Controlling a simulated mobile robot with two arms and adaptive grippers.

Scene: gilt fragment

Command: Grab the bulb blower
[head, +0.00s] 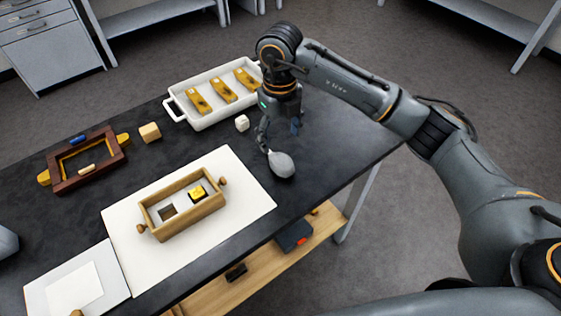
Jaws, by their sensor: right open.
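The bulb blower (282,164) is a pale grey bulb with a thin nozzle, lying on the dark table near its right end. My right gripper (279,136) points down just behind the blower. Its fingers are open and spread, one at the left above the nozzle side and one at the right. I cannot tell whether a finger touches the blower. My left gripper is not in view.
A white tray (172,108) with yellow-brown pieces stands behind. A wooden frame (153,222) lies on a white sheet (247,200). A dark red frame (53,177) and wooden block (150,132) are at left.

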